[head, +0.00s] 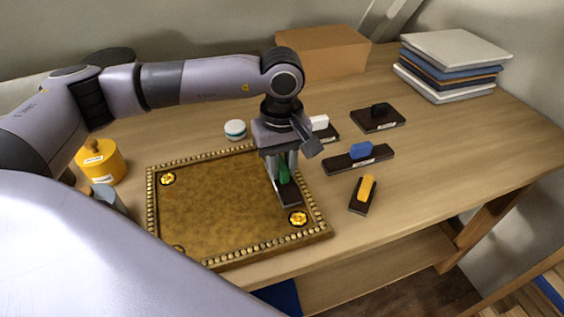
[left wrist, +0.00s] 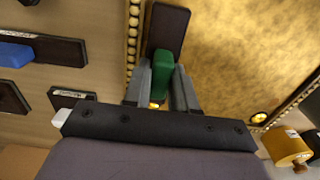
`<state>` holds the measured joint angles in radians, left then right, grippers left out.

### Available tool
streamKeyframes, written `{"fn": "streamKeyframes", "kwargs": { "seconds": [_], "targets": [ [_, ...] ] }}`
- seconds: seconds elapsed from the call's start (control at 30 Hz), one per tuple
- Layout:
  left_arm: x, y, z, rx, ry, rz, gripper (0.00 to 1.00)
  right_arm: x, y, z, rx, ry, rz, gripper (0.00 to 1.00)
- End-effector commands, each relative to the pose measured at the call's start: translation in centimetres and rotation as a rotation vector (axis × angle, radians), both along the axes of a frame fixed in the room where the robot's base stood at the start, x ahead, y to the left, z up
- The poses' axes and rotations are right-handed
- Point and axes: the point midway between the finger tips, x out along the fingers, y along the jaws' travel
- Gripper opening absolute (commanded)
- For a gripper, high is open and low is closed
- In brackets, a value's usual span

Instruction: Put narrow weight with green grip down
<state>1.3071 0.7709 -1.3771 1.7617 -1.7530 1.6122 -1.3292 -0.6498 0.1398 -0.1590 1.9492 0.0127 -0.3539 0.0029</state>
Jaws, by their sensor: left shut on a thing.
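The narrow weight with green grip (head: 289,193) is a slim dark block with a green handle. It is at the right part of the gold tray (head: 215,207), inside the beaded rim; I cannot tell whether it touches the tray surface. My left gripper (head: 283,172) points down and is shut on the green grip. In the left wrist view the green grip (left wrist: 163,52) sits between the two fingers, with the dark block (left wrist: 168,24) reaching beyond them. My right gripper is not in view.
Right of the tray lie dark weights with blue (head: 361,150), yellow (head: 366,189), black (head: 380,110) and white (head: 320,122) grips. A yellow canister (head: 101,160) stands left.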

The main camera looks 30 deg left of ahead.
Motion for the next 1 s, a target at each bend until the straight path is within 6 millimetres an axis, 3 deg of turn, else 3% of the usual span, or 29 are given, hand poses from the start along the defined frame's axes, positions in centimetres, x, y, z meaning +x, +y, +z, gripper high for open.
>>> {"fn": "streamKeyframes", "kwargs": {
  "seconds": [0.37, 0.4, 0.47, 0.5, 0.83, 1.0],
  "targets": [
    [0.1, -0.1, -0.6, -0.002, -0.004, 0.000, 0.00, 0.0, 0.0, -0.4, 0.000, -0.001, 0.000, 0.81],
    [0.1, 0.0, -0.6, -0.001, -0.003, 0.000, 0.29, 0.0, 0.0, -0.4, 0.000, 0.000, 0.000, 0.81],
    [0.0, 0.0, -0.5, -0.001, -0.002, 0.000, 0.48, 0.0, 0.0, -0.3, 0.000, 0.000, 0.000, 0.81],
    [0.0, 0.0, -0.5, -0.001, -0.002, 0.000, 0.51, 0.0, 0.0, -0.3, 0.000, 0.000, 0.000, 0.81],
    [0.0, 0.0, -0.2, -0.001, -0.002, 0.000, 0.51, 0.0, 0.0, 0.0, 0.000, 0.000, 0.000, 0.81],
    [0.2, -0.1, 1.8, -0.002, -0.007, 0.000, 0.51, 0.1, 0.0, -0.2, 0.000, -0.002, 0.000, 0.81]
  ]
}}
